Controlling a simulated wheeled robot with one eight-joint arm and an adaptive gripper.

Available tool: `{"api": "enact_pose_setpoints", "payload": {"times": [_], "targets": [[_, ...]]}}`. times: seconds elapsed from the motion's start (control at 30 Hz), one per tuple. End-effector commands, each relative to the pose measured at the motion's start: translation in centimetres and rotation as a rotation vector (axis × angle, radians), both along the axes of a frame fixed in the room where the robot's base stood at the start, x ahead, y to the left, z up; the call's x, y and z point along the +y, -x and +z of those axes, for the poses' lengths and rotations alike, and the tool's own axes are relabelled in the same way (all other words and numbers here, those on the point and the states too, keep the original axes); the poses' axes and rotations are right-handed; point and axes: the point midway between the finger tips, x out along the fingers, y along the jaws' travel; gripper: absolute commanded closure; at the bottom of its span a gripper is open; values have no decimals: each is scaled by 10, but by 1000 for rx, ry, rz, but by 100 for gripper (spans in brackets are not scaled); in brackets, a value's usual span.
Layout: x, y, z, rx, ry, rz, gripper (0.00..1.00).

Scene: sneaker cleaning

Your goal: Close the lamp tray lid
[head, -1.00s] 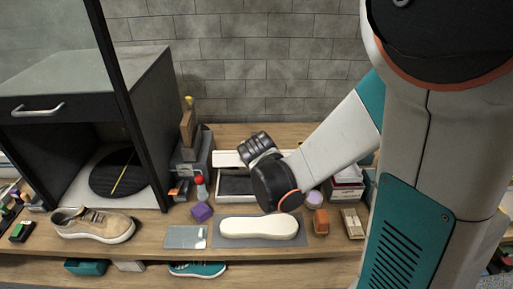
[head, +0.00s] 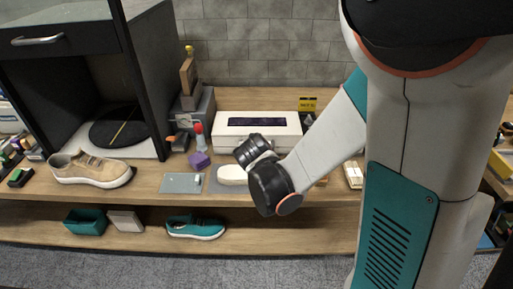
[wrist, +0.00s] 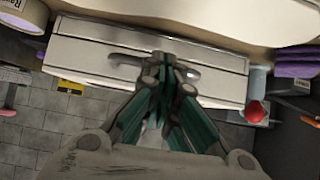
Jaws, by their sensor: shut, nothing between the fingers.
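The lamp tray (head: 257,143) is a white box at the back of the bench. Its flat lid (head: 228,120), with a long dark panel, lies over the top and looks down in the head view. The fingers are hidden behind my arm in the head view.
A cream shoe form (head: 232,176) lies in front of the tray, partly behind my arm. A red-topped bottle (head: 199,135) and purple block (head: 199,160) stand left of it. A yellow sign (head: 308,103) is behind right. A tan sneaker (head: 90,170) sits far left.

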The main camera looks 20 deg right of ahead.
Motion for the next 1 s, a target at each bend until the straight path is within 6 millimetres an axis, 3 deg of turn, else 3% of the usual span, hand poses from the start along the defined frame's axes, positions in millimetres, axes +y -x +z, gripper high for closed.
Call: {"api": "enact_pose_setpoints", "payload": {"times": [0.2, 0.73, 1.0], "targets": [[1, 1, -12, 0, 0, 0, 100], [1, 1, -12, 0, 0, 0, 100], [-4, -3, 10, 0, 0, 0, 100]]}}
